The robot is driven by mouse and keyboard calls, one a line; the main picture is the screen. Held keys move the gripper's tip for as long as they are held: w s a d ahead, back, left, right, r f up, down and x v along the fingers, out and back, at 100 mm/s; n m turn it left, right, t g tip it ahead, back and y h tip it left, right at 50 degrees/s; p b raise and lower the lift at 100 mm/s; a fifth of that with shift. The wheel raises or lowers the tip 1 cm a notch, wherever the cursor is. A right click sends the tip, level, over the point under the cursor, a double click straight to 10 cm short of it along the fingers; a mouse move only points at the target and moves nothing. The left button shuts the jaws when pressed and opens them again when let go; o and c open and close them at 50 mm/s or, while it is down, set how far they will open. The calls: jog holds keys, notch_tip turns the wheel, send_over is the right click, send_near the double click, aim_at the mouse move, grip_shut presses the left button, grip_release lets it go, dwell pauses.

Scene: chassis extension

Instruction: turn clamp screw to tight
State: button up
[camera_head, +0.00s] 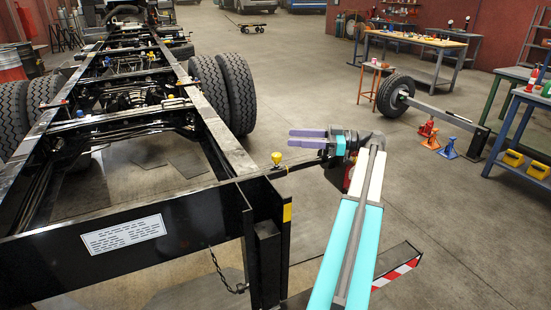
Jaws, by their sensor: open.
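A small yellow knob (276,157) stands upright at the outer side of the black chassis frame (160,210), near its rear right corner. It may be the clamp screw; no other label or mark tells. My gripper (292,138), with purple fingers, points left and is open. In the picture its fingertips are just above and to the right of the knob, apart from it. How far they are from it in depth I cannot tell. Nothing shows between the fingers. The thread below the knob is too small to make out.
A black bar beside the knob runs right, toward and behind my arm. Dual tyres (236,90) stand beyond the knob. A red-and-white striped plate (396,272) lies low at the right. Jack stands (430,135) and workbenches (415,40) are farther right. The floor between is clear.

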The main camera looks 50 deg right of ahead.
send_near(276, 157)
jog(key=w, duration=0.3)
jog(key=shift+f+p+x, duration=0.2)
jog(key=shift+p+x, duration=0.15)
jog(key=shift+x, duration=0.95)
jog(key=shift+f+p+x, duration=0.15)
jog(key=shift+p+x, duration=0.25)
jog(key=shift+x, duration=0.9)
jog(key=shift+f+p+x, duration=0.2)
jog(key=shift+p+x, duration=0.15)
jog(key=shift+x, duration=1)
jog(key=shift+d, duration=0.1)
jog(key=c, duration=1.1)
jog(key=shift+o, duration=0.2)
jog(key=shift+s+a, duration=0.15)
jog(key=shift+a, duration=0.25)
jog(key=shift+d, duration=0.3)
